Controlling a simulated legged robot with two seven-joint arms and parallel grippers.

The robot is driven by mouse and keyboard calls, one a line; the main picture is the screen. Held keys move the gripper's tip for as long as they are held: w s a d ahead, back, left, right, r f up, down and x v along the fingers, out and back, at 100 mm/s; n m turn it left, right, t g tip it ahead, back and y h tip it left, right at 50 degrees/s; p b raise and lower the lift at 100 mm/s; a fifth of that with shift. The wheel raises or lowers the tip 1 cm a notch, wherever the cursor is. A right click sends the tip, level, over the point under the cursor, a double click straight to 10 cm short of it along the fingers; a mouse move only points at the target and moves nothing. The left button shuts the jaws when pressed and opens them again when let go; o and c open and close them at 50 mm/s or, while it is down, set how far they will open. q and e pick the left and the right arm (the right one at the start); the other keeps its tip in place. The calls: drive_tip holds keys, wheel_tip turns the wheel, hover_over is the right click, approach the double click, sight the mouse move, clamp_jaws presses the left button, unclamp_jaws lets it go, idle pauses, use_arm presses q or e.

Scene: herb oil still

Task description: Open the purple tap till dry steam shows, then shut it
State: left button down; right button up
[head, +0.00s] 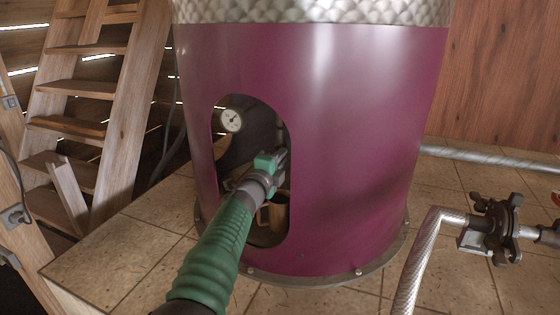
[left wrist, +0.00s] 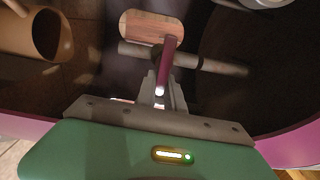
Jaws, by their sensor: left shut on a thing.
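My left gripper (head: 272,165) reaches through the oval opening of the large purple drum (head: 340,140). In the left wrist view its fingers (left wrist: 164,92) are shut on the lower end of a purple lever (left wrist: 170,62), the tap's handle. The lever runs upright in that picture, in front of a grey horizontal pipe (left wrist: 205,63). In the head view the gripper hides the lever. No steam shows in either view. My right gripper is out of view.
A round dial gauge (head: 231,120) sits at the opening's upper left. A brown cup (head: 279,214) stands inside, right of my gripper; it also shows in the left wrist view (left wrist: 30,35). Outside right are a silver pipe (head: 416,262) and a black valve (head: 495,227). Wooden steps (head: 80,88) stand left.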

use_arm(q)
drive_tip(key=shift+d+f, duration=0.2)
drive_tip(key=shift+f, duration=0.35)
drive_tip(key=c, duration=1.8)
unclamp_jaws()
drive_tip(key=o, duration=0.3)
drive_tip(key=shift+s+r, duration=0.1)
drive_tip(key=shift+o, duration=0.2)
drive_tip(key=shift+r, duration=0.15)
drive_tip(key=shift+s+a, duration=0.15)
drive_tip(key=shift+s, duration=0.1)
drive_tip(key=b+v, duration=0.2)
drive_tip(key=v, duration=0.9)
drive_tip(key=shift+s, duration=0.1)
